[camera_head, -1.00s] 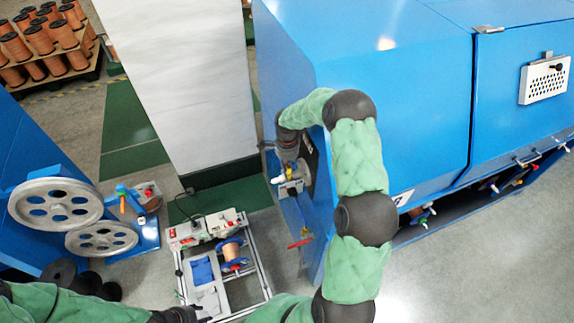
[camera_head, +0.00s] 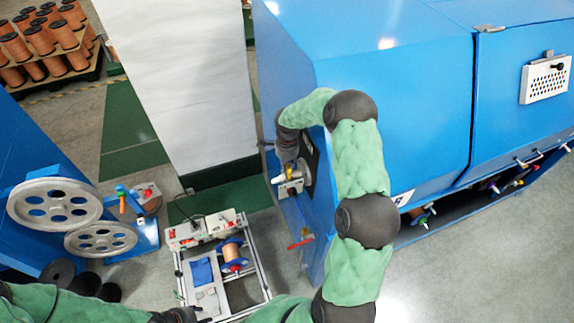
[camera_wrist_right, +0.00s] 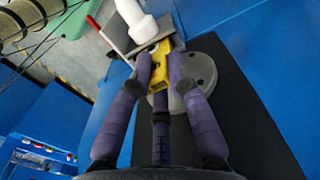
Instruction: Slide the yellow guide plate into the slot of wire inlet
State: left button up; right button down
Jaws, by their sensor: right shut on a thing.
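The yellow guide plate (camera_wrist_right: 153,68) is between the purple fingers of my right gripper (camera_wrist_right: 160,88) in the right wrist view. The gripper is shut on it. The wire inlet shows as a grey metal block (camera_wrist_right: 170,45) with a white nozzle-like part (camera_wrist_right: 133,15) and a round grey flange (camera_wrist_right: 198,72). The plate's far end is at the grey block; I cannot tell whether it is inside the slot. In the head view my right gripper (camera_head: 287,160) is at the inlet (camera_head: 291,188) on the blue machine. My left gripper (camera_head: 198,316) is at the bottom edge; its fingers are unclear.
The blue machine (camera_head: 400,90) fills the right side. A red handle (camera_head: 301,244) sticks out below the inlet. A wheeled cart (camera_head: 222,265) with a copper spool stands below left. Large pulleys (camera_head: 58,203) are at the left. A white pillar (camera_head: 185,85) stands behind.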

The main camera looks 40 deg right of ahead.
jog(key=shift+f, duration=0.2)
jog(key=shift+f+b, duration=0.75)
jog(key=shift+b, duration=0.15)
jog(key=c, duration=1.1)
grip_release()
jog(key=shift+r, duration=0.1)
notch_tip(320, 180, up, 12)
jog(key=shift+s+f, duration=0.1)
